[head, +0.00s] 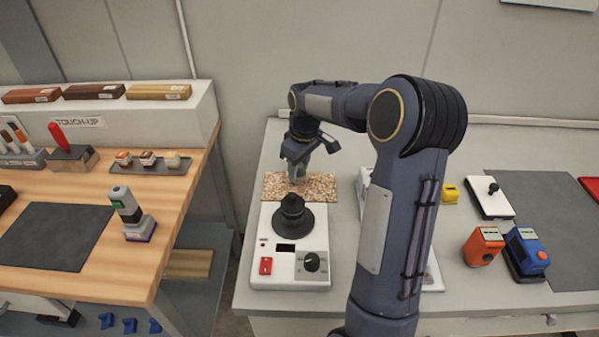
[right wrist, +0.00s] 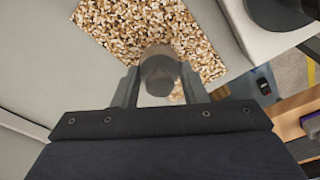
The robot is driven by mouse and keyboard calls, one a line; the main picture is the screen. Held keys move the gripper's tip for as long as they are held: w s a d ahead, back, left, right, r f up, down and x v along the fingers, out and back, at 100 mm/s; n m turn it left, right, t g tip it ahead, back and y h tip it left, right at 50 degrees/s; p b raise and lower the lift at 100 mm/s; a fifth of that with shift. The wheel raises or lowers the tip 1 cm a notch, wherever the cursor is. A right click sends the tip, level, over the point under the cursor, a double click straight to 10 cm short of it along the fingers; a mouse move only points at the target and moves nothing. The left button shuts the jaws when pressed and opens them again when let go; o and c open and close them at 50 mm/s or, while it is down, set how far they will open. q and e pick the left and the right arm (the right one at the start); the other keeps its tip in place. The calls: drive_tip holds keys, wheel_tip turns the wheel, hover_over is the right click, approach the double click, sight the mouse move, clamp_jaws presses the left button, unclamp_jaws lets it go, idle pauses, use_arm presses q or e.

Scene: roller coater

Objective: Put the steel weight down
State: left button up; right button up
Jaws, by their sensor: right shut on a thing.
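My right gripper (head: 297,176) is over the speckled cork-like mat (head: 323,187), behind the white device with the black cone. In the right wrist view its two fingers (right wrist: 160,90) are shut on the steel weight (right wrist: 159,68), a small grey cylinder with a rounded end. I cannot tell whether the weight touches the mat. In the head view the weight is too small to make out clearly between the fingers. My left gripper is not in view.
The white device (head: 290,262) with a black cone (head: 293,213), red switch and knob stands just in front of the mat. Orange (head: 483,246) and blue (head: 527,250) instruments stand at the right. A wooden bench (head: 170,215) with a touch-up rack is at the left.

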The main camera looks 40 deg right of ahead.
sight(303, 174)
drive_tip(key=shift+s+f, duration=0.1)
drive_tip(key=shift+f, duration=1.05)
drive_tip(key=shift+f, duration=0.15)
drive_tip(key=o, duration=1.2)
wheel_tip(303, 174, up, 12)
drive_tip(key=s, duration=0.1)
drive_tip(key=s+a+r+m+t+y, duration=0.1)
drive_tip(key=s+a+r, duration=0.1)
drive_tip(key=s+a, duration=0.45)
drive_tip(key=s+a+f+m+t, duration=0.1)
drive_tip(key=s+a+f, duration=0.1)
drive_tip(key=s+a, duration=0.2)
drive_tip(key=s+a+f+m+t+y, duration=0.1)
drive_tip(key=s+a+f, duration=0.1)
drive_tip(key=s+a, duration=0.3)
drive_tip(key=s+a+f+m+t+y, duration=0.1)
drive_tip(key=s+a, duration=0.3)
drive_tip(key=s, duration=0.4)
drive_tip(key=shift+s+a+f+m, duration=0.1)
drive_tip(key=shift+f+m, duration=0.05)
drive_tip(key=shift+f, duration=0.25)
drive_tip(key=shift+s+a+f+m, duration=0.1)
drive_tip(key=shift+f+m, duration=0.05)
drive_tip(key=shift+f, duration=0.2)
